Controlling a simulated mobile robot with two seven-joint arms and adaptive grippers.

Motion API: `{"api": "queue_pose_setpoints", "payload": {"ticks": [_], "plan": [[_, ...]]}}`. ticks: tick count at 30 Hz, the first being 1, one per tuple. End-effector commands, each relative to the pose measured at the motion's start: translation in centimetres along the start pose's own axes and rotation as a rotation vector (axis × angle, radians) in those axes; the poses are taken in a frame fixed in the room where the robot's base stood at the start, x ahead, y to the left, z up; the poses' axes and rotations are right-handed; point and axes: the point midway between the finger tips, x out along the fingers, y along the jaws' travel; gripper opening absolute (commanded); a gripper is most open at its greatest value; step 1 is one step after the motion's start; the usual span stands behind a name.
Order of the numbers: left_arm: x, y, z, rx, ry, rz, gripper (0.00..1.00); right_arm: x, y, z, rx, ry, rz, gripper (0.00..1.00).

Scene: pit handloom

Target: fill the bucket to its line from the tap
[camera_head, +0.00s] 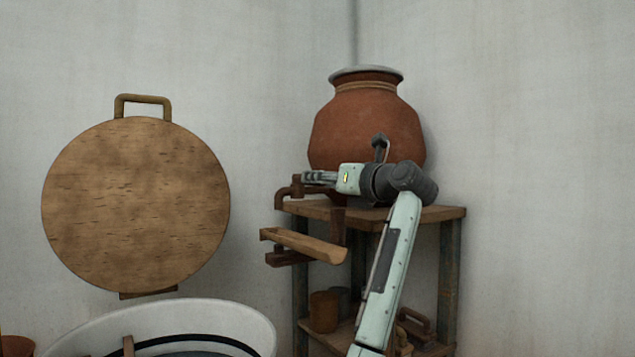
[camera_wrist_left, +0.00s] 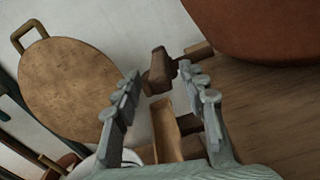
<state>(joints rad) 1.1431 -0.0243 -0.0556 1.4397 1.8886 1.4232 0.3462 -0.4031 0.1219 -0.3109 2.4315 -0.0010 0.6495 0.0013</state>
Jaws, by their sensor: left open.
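The brown tap (camera_head: 287,193) sticks out left from the stand below the clay pot (camera_head: 366,125). In the left wrist view the tap (camera_wrist_left: 158,78) shows between and beyond the fingertips. My left gripper (camera_head: 306,177) is beside the tap's top, with its fingers pointing left; in the wrist view its two fingers (camera_wrist_left: 160,72) are apart with nothing clamped. I cannot tell whether they touch the tap. A wooden trough (camera_head: 305,245) slopes below the tap. No water shows. A white round vessel with a dark inner line (camera_head: 240,318), possibly the bucket, is cut off at lower left. My right gripper is out of view.
A wooden stand (camera_head: 445,214) carries the pot, with small pots and wooden pieces on its lower shelf (camera_head: 320,338). A large round wooden board with a handle (camera_head: 135,205) is at the wall on the left. The wall area at right is clear.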

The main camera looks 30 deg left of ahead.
Motion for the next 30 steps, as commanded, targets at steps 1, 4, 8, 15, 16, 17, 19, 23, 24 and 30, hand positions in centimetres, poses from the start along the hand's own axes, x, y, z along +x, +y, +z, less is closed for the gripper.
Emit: {"api": "queue_pose_setpoints", "payload": {"ticks": [1,4,8,15,16,17,19,23,24,30], "plan": [[0.7,0.0,0.0,0.001,-0.002,0.002,0.42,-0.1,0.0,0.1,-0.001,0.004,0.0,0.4],[1.6,0.0,0.0,0.001,-0.002,0.002,0.42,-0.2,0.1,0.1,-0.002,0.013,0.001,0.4],[2.1,0.0,0.0,0.0,-0.001,-0.001,0.42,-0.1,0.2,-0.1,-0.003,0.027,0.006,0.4],[2.1,0.0,0.0,0.0,-0.001,-0.001,0.39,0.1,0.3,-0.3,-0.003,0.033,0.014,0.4],[2.1,0.0,0.0,0.0,-0.001,-0.001,0.36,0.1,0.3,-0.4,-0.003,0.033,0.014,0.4],[2.1,0.0,0.0,0.0,-0.001,-0.001,0.32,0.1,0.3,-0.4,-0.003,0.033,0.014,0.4],[2.1,0.0,0.0,0.0,-0.001,0.0,0.23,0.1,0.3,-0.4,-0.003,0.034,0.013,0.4],[2.1,0.0,0.0,0.0,-0.001,0.0,0.07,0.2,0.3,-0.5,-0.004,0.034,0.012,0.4],[2.1,0.0,0.0,0.0,-0.001,0.0,0.02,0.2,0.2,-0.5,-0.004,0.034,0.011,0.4],[2.1,0.0,0.0,0.0,-0.001,0.0,0.0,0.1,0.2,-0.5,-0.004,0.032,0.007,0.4]]}}
